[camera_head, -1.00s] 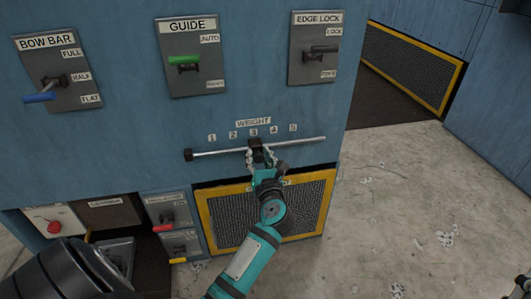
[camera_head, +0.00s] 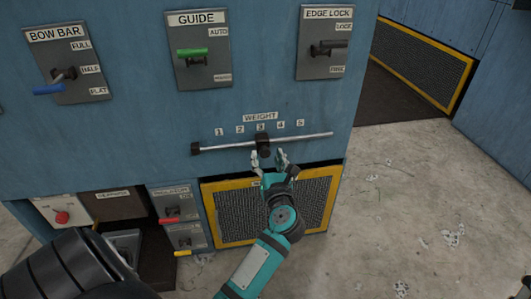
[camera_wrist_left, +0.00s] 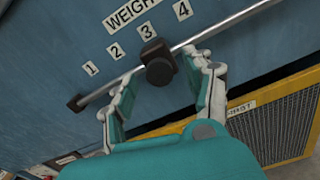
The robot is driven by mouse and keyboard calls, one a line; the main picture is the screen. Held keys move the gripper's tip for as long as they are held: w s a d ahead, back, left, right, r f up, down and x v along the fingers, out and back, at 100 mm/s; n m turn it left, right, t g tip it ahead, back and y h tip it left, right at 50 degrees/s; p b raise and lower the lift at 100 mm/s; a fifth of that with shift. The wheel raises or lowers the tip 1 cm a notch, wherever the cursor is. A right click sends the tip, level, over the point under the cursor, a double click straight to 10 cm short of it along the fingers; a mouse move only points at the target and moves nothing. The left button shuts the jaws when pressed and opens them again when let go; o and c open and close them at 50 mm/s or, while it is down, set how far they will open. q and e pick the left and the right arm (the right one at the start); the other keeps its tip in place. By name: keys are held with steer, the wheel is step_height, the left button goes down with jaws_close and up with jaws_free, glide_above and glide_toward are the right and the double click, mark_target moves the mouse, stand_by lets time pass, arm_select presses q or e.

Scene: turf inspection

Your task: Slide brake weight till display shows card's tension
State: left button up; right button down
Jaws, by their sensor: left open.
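The brake weight (camera_head: 263,144) is a dark block on a thin metal rod (camera_head: 215,147) under the WEIGHT label. It sits below the number 3. In the left wrist view the weight (camera_wrist_left: 158,63) shows its round dark knob facing me, with 3 just above it. My left gripper (camera_head: 268,157) is open just below and in front of the weight. In the left wrist view its two fingers are spread, one to each side of the weight, with a gap on both sides. No display with a reading and no card can be made out.
The BOW BAR lever (camera_head: 66,78), GUIDE lever (camera_head: 193,54) and EDGE LOCK lever (camera_head: 326,48) are on the blue panel above. A yellow-framed mesh grille (camera_head: 233,238) is below the rod. Small red and yellow handles are at lower left. Concrete floor is clear at right.

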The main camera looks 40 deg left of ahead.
arm_select(q)
steer(key=v, duration=0.9)
